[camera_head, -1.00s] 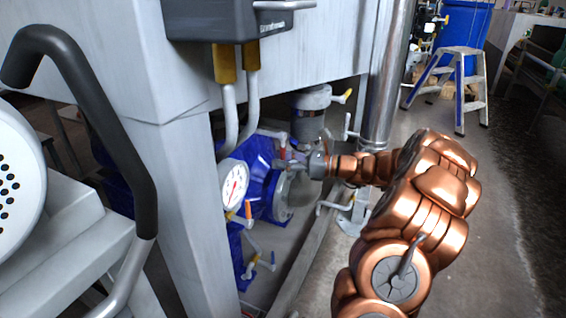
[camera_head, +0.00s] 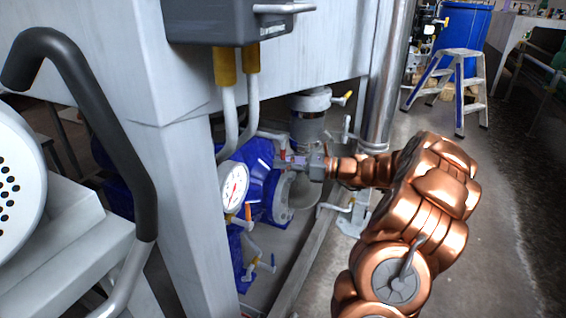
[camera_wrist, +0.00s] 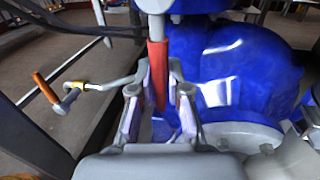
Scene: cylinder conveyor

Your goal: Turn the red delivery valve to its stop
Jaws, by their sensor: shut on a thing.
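The red delivery valve handle (camera_wrist: 158,75) stands upright in the middle of the wrist view, in front of a blue pump housing (camera_wrist: 245,70). My gripper (camera_wrist: 158,112) is shut on this red handle, with one finger pad on each side of it. In the head view my gripper (camera_head: 296,161) is at the pump, under the table frame, and only a small part of the red handle (camera_head: 282,158) shows. The valve body is mostly hidden by my gripper and the pipework.
A pressure gauge (camera_head: 234,187) sits left of the pump. An orange-handled valve (camera_wrist: 45,88) shows at left in the wrist view. A steel column (camera_head: 385,80) and a grey table leg (camera_head: 180,210) flank the work space. A step stool (camera_head: 460,75) stands far back.

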